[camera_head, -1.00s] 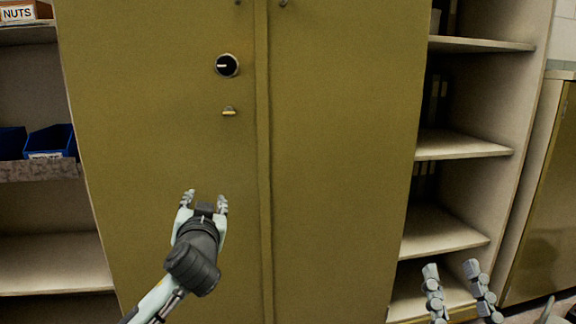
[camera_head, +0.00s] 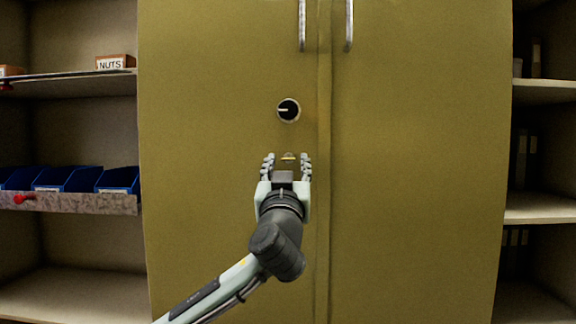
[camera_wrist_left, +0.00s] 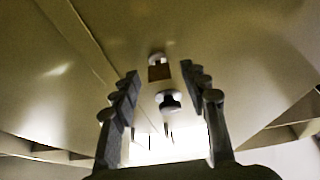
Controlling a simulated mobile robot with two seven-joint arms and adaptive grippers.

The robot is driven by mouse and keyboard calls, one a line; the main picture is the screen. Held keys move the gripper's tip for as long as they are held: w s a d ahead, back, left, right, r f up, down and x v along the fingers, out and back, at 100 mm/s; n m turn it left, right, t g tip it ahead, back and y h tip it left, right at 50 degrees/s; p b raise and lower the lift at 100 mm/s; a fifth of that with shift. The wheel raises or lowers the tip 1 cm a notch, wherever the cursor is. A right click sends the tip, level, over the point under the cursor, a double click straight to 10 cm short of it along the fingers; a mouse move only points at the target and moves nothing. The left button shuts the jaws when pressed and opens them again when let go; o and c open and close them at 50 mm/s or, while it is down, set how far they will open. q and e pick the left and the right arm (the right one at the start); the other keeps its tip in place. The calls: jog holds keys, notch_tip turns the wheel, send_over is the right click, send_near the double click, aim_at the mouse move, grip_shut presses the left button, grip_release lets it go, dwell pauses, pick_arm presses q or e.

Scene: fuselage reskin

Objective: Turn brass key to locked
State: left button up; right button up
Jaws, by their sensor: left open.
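The brass key (camera_head: 289,157) is a small yellowish piece low on the left door of the olive cabinet (camera_head: 230,60), and it looks flat and horizontal in the head view. My left gripper (camera_head: 287,161) is open, with its two fingers to either side of the key in the picture. In the left wrist view, a brownish block, seemingly the key (camera_wrist_left: 160,72), shows between the open fingers (camera_wrist_left: 160,70). Contact with it cannot be made out. My right gripper is out of view.
A black round dial (camera_head: 288,110) with a white mark sits above the key. Two long door handles (camera_head: 302,25) (camera_head: 349,25) are higher up. Blue bins (camera_head: 68,180) and a NUTS box (camera_head: 115,62) stand on the left shelves. Open shelves flank the cabinet.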

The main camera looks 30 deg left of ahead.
pick_arm(q)
jog(key=shift+w, duration=0.1)
jog(key=shift+c, duration=0.3)
grip_shut()
